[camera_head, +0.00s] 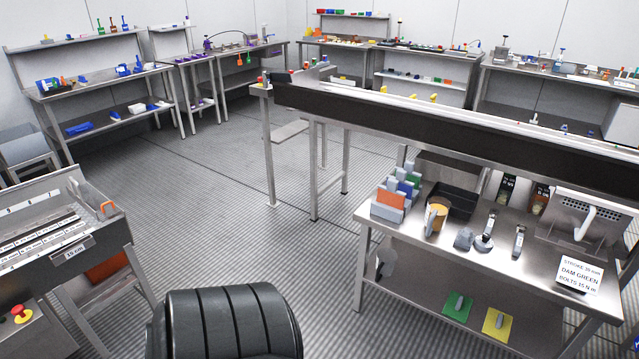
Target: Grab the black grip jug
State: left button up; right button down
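I cannot pick out a jug with a black grip for certain. On the steel bench at the right (400,240) stands an amber jug-like vessel (438,217) with a pale handle on its left side. To its right are a small grey lumpy item (464,239), a small metal vessel (484,243) with a dark upright part, and a slim upright metal item (519,241). They are too small to make out grips clearly. Neither of my grippers is in view.
A black tray (453,201), coloured folders (391,200) and a printed sign (580,274) share the bench. A long dark-sided rail (430,128) runs behind it. A black ribbed seat-like shape (225,322) fills the bottom. The middle floor is clear.

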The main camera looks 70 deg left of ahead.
aim_at(386, 258)
jog(key=u, duration=1.65)
jog(key=i+l+z, duration=0.2)
jog(key=i+z, duration=0.15)
